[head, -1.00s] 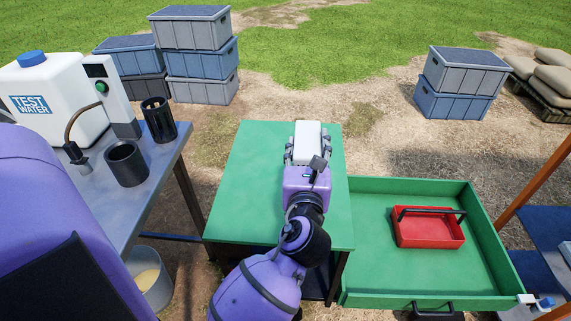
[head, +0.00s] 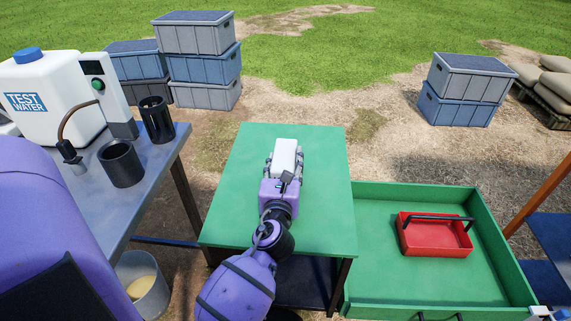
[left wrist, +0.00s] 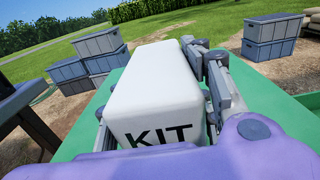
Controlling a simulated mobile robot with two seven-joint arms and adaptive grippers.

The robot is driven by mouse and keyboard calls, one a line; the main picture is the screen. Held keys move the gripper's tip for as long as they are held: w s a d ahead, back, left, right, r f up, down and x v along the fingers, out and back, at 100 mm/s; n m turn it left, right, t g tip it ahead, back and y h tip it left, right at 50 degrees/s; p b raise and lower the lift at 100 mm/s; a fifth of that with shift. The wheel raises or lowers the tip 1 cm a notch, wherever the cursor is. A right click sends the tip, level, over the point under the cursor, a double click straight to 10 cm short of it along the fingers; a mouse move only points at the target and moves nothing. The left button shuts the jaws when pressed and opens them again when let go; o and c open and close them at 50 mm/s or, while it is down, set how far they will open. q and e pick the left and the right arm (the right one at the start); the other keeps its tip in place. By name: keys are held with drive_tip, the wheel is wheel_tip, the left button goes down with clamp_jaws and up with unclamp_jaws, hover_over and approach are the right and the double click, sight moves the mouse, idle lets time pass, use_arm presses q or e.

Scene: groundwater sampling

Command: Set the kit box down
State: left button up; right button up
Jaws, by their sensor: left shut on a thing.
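The kit box (head: 286,154) is a white block with rounded edges. In the left wrist view the kit box (left wrist: 158,88) shows the black letters KIT on its near side. My left gripper (head: 285,160) is shut on it, with a finger on each side, over the green tabletop (head: 232,205). The box's underside is hidden, so I cannot tell whether it touches the table. My right gripper does not show.
A green tray (head: 400,285) with a red carrier (head: 437,236) stands right of the table. At left, a grey bench (head: 160,172) bears a white water tank (head: 50,100) and black cups (head: 121,164). The green tabletop around the box is clear.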

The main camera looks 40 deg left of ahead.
use_arm(q)
drive_tip(key=shift+r, duration=0.2)
drive_tip(key=o, duration=1.5)
drive_tip(key=shift+f, duration=0.2)
drive_tip(key=shift+r, duration=0.25)
drive_tip(key=b+v, duration=0.1)
drive_tip(key=v, duration=1.1)
drive_tip(key=shift+f, duration=0.1)
